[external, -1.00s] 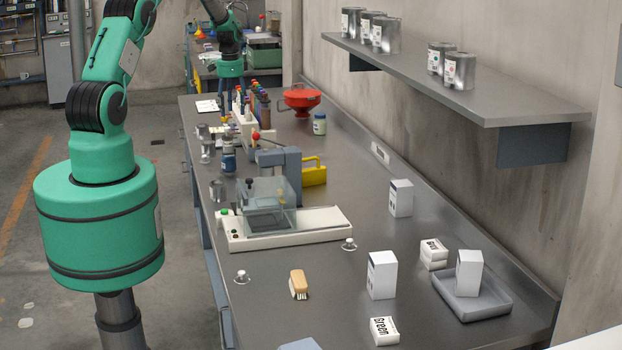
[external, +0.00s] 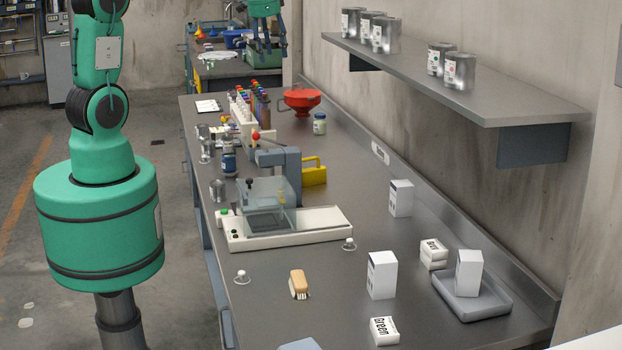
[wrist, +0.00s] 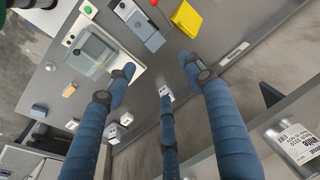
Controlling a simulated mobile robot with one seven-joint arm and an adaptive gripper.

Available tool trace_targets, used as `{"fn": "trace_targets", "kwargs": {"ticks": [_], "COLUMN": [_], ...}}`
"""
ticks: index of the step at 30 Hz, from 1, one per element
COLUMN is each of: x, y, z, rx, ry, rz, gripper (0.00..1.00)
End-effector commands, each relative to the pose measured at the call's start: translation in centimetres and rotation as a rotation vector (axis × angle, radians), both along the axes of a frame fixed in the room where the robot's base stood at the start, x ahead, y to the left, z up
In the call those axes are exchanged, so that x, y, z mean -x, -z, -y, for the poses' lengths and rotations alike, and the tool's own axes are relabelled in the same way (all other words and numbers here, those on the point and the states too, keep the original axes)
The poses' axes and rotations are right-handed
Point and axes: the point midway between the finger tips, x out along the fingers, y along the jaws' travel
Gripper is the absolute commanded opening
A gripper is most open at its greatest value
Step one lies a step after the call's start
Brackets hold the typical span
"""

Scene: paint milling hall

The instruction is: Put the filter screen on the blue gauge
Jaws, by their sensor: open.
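Neither shows clearly in the wrist view.
The long steel bench (external: 340,250) carries a glass-covered machine (external: 268,205), a yellow block (external: 314,172), a red funnel (external: 302,100), white boxes (external: 381,275), a wooden brush (external: 299,284) and a grey tray (external: 473,305). A shelf (external: 490,108) with cans overhangs its right side.

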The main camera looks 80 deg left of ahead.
Motion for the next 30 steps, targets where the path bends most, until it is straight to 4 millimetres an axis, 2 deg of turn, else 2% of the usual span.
{"fn": "trace_targets", "kwargs": {"ticks": [1, 3, 8, 15, 23, 30], "x": [0.2, 0.6, 1.9, 5.0, 9.3, 14.0], "y": [-1.2, -2.5, -5.0, -8.0, -10.0, -10.7], "z": [2.0, 4.3, 9.6, 16.9, 23.8, 29.2], "rx": [-0.004, -0.006, -0.008, -0.002, 0.014, 0.041], "ry": [0.005, 0.006, 0.008, 0.012, 0.017, 0.022], "rz": [0.013, 0.028, 0.064, 0.118, 0.180, 0.234], "gripper": [0.53, 0.53, 0.53, 0.53, 0.53, 0.53]}}
